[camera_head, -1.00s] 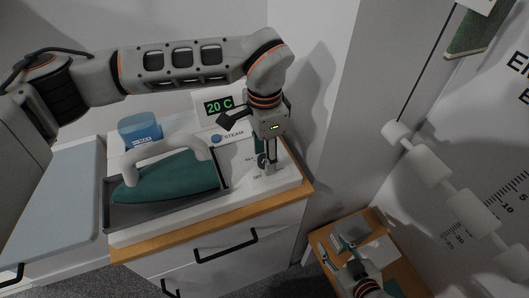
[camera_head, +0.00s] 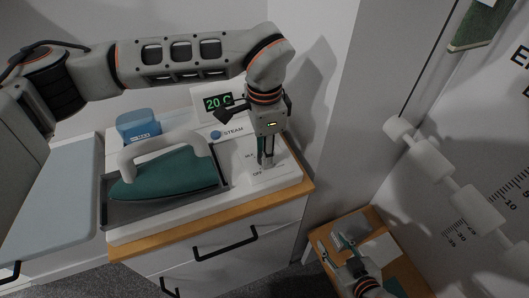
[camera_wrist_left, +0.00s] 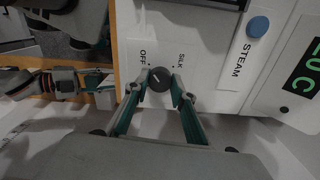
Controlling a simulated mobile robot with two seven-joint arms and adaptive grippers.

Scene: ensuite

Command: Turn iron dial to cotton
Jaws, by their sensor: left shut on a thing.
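The iron (camera_head: 172,172), teal with a white handle, rests in a grey tray on the white station. The dial (camera_wrist_left: 159,79), small, round and dark with a pale mark, is on the station's top panel, near the labels OFF and SILK in the left wrist view. I cannot read the mark's exact setting, and no cotton label is legible. My left gripper (camera_wrist_left: 160,84) points down at the dial and is shut on it, one finger on each side; it also shows in the head view (camera_head: 266,160). My right gripper (camera_head: 347,252) is low at the right; its finger state is unclear.
A display (camera_head: 217,103) reads 20 C. A blue STEAM button (camera_head: 216,135) and a blue container (camera_head: 138,126) stand near the iron. An ironing board (camera_head: 55,195) is at left. A small wooden table (camera_head: 398,266) with grey items lies under my right gripper.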

